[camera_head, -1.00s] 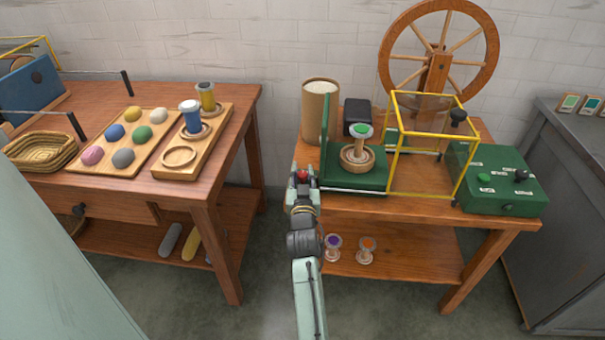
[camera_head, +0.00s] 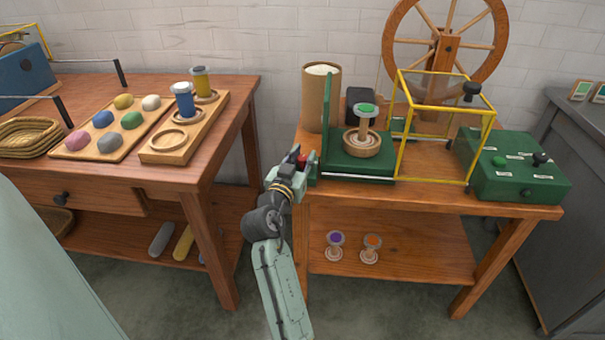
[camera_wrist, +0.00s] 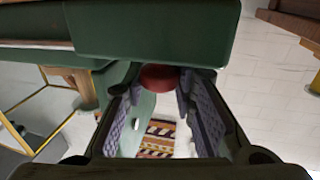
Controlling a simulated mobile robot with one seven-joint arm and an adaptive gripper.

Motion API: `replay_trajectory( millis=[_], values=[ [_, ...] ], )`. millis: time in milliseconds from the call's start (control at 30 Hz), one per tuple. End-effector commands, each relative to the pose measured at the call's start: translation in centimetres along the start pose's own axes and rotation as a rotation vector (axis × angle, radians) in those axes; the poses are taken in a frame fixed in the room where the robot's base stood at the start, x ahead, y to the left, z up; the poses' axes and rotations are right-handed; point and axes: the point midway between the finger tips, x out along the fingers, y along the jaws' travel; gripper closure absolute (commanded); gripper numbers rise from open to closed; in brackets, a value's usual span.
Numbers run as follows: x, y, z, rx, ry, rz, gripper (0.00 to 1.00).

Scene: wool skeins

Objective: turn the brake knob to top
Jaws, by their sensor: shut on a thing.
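A round red knob (camera_wrist: 158,76) sits on the green frame (camera_wrist: 150,35), between my fingertips in the wrist view. In the head view the red knob (camera_head: 301,162) shows at the left end of the green base (camera_head: 358,172) with its upright panel. My gripper (camera_head: 305,165) is shut on this knob; it also shows in the wrist view (camera_wrist: 163,88). The fingers partly hide the knob's sides. No pointer or mark on the knob can be made out, so its setting cannot be told.
A green box (camera_head: 515,180) with small knobs and unreadable labels stands at the right. A yellow frame (camera_head: 432,179) and a spinning wheel (camera_head: 445,55) stand on the same table. A spool (camera_head: 364,125) stands on the green base. The left table (camera_head: 225,130) is beside my arm.

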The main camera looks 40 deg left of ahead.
Motion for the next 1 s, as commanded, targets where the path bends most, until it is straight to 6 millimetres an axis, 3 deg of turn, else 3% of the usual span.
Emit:
replay_trajectory(
  millis=[33, 600, 1000],
  values=[
    [-0.02, -0.28, 0.90, 0.001, 0.006, 0.038, 1.00],
    [0.01, -0.16, 0.32, -0.001, 0.001, 0.530, 1.00],
    [0.02, -0.01, 0.13, -0.003, -0.002, 0.688, 1.00]
  ],
)
